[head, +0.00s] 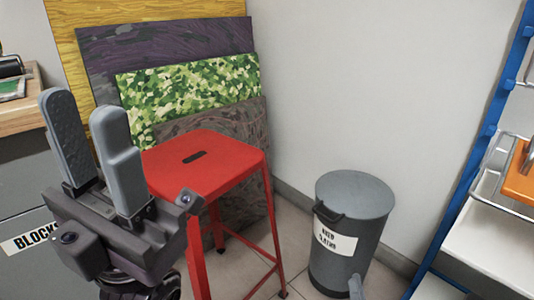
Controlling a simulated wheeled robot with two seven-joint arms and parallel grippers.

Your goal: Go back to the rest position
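My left gripper (88,108) is in the lower left of the head view, with its two grey fingers pointing up. A gap shows between the fingers and nothing is held there. It is in front of a red stool and partly covers the stool's left side. A small grey tip at the bottom edge, in front of the bin, looks like a finger of my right gripper (356,288). The rest of that gripper is out of the frame.
The red stool (225,158) stands before patterned panels (190,85) leaning on the wall. A grey lidded bin (345,250) stands right of it. A blue-framed rack (480,150) is at right. A wooden-topped counter (25,112) is at left. Some floor shows between stool and bin.

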